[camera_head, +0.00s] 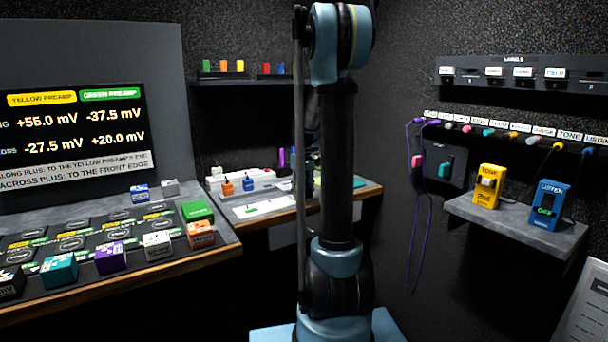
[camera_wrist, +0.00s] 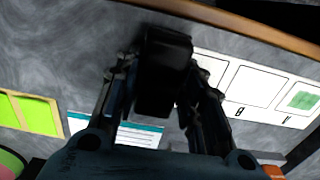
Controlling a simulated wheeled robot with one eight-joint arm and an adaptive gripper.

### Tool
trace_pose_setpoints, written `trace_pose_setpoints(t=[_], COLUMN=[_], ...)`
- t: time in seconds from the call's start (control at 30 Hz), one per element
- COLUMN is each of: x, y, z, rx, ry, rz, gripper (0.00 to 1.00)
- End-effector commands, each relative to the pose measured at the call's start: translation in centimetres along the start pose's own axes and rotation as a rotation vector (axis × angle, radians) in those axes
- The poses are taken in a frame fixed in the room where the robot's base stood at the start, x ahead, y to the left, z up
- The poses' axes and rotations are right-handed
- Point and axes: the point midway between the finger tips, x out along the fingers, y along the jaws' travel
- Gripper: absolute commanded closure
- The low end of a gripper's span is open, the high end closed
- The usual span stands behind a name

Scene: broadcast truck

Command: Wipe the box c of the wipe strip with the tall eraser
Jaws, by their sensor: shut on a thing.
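My gripper (camera_wrist: 165,90) is shut on a dark, blocky thing, which I take to be the tall eraser (camera_wrist: 163,70), in the wrist view. The white wipe strip (camera_wrist: 228,68) runs to the right of it with outlined boxes. The box at the far right carries a green patch (camera_wrist: 303,100); the box beside it is marked B. The box nearest the eraser is partly hidden by a finger, so its letter cannot be read. Whether the eraser touches the strip cannot be told. In the head view the strip (camera_head: 238,211) lies on the rear counter; my arm hides most of the gripper.
The grey counter (camera_wrist: 60,50) has a wooden edge (camera_wrist: 240,25). A yellow-green item (camera_wrist: 38,114) and a teal-and-white card (camera_wrist: 120,130) lie near the gripper.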

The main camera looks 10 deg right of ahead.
Motion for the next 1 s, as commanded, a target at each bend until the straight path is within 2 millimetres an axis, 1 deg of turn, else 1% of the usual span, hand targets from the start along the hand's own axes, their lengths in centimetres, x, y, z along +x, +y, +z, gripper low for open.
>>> trace_pose_setpoints(t=[0.03, 0.3, 0.7, 0.83, 1.0], x=[-0.8, -3.2, -6.8, -7.5, -7.6], y=[-0.1, -0.7, -1.0, -1.0, -1.0], z=[0.0, -0.2, -0.3, -0.3, -0.3], rx=[0.0, -0.008, -0.012, -0.012, -0.012], ry=[0.0, 0.0, 0.0, 0.0, 0.0], rz=[0.0, 0.0, 0.0, 0.0, 0.0], gripper=[0.9, 0.9, 0.9, 0.9, 0.9])
